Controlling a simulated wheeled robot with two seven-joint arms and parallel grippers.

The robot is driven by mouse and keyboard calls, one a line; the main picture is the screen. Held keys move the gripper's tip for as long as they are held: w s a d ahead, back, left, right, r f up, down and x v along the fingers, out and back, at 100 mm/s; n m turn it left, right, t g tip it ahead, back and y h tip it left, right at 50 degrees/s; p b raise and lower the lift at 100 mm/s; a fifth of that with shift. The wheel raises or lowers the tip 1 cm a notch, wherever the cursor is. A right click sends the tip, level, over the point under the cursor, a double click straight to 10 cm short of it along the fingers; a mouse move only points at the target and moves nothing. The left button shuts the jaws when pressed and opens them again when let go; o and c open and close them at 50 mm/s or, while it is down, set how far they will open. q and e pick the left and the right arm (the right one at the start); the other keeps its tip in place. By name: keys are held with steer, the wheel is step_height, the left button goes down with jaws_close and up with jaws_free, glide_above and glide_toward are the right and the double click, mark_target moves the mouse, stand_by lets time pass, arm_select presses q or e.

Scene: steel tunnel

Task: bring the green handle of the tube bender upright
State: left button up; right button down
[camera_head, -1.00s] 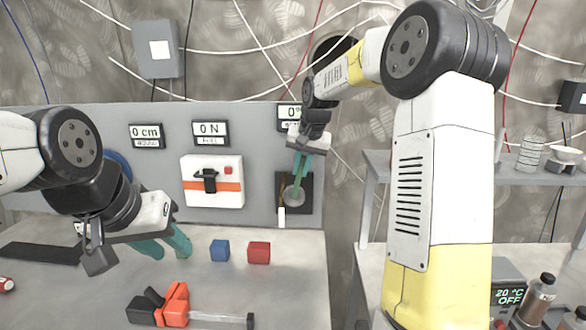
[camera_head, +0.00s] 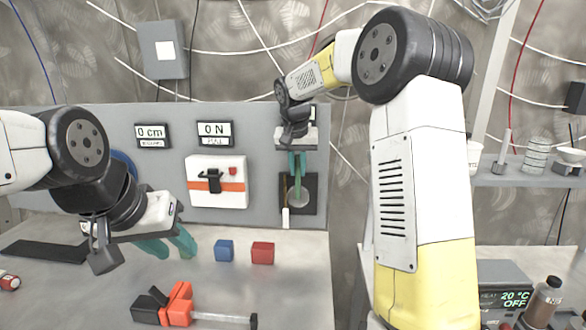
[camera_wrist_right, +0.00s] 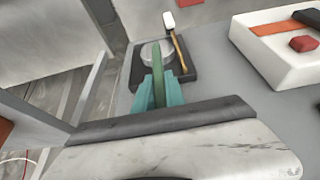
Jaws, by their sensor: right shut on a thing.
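The tube bender is a black plate (camera_head: 311,199) on the grey wall panel, with a grey disc (camera_wrist_right: 148,52) and a green handle (camera_head: 297,187). The handle points up from the disc and looks about upright in the head view. My right gripper (camera_head: 297,163) is shut on the handle's upper part, teal fingers pointing down; the handle (camera_wrist_right: 158,79) shows between the fingers (camera_wrist_right: 159,94) in the right wrist view. A thin brass-coloured rod with a white end (camera_head: 285,218) hangs beside the disc. My left gripper (camera_head: 168,246) is open and empty above the bench.
A white box with an orange stripe (camera_head: 232,187) is on the panel left of the bender. A blue cube (camera_head: 224,250), a red cube (camera_head: 262,252) and an orange-and-black tool (camera_head: 180,305) lie on the bench. A shelf (camera_head: 520,172) stands at right.

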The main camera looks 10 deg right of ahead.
steer(key=c, duration=1.4)
jaws_free()
steer(key=shift+a, duration=0.1)
steer(key=v, duration=0.7)
steer(key=shift+s+r, duration=0.2)
steer(key=shift+r, duration=0.15)
